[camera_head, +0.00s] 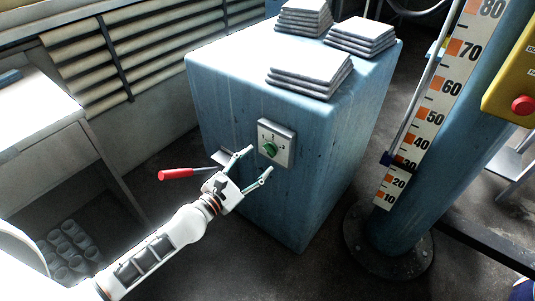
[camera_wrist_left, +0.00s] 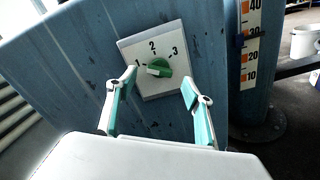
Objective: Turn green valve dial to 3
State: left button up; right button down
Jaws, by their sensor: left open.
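The green valve dial (camera_head: 270,149) is on a light square plate (camera_head: 288,156) marked 1, 2 and 3, on the front of a blue cabinet. In the left wrist view the dial (camera_wrist_left: 160,65) shows a pale bar pointing left, roughly toward the 1. My left gripper (camera_head: 260,160) is open and empty in front of the plate. In the left wrist view its fingertips (camera_wrist_left: 159,78) are spread to the left and right of the dial, a little below its level. No touching is visible. My right gripper is not in view.
Stacks of grey slabs (camera_head: 310,70) lie on the cabinet top. A blue column with a number scale (camera_head: 425,120) stands at right. A white table (camera_head: 35,115) stands at left.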

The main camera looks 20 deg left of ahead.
aim_at(268, 152)
pick_arm(q)
jog(key=x, duration=0.5)
jog(key=c, duration=1.1)
